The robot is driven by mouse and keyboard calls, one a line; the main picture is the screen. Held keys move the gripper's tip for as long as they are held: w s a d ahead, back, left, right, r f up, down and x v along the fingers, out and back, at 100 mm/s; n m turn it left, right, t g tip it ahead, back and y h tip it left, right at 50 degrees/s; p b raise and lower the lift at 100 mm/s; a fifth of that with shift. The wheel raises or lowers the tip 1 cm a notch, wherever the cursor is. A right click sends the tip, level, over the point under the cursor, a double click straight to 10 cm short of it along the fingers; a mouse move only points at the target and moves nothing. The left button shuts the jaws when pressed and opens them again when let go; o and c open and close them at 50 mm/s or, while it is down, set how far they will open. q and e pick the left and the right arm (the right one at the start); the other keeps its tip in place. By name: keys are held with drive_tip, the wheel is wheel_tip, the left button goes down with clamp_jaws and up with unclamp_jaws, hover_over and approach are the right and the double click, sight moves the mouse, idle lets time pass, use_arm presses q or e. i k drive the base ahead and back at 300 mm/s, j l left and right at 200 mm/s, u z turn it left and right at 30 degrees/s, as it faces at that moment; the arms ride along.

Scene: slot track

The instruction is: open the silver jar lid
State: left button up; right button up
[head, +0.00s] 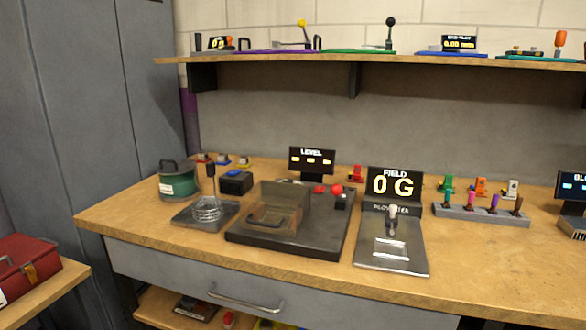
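A dark green canister (179,187) with a pale label stands at the left end of the wooden workbench. A grey lid with a dark handle (176,166) sits on top of it and looks closed. It is the only jar-like thing I can make out, and I cannot tell whether its lid is the silver one. Neither of my grippers shows in the head view.
A wire coil on a dark base (207,210) stands right of the canister. A black device with a clear cover (290,225) and a field meter (395,185) stand further right. A shelf (290,58) hangs above. The bench (475,265) is bare at front right.

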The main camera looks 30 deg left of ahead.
sight(172, 167)
drive_tip(key=u, duration=1.75)
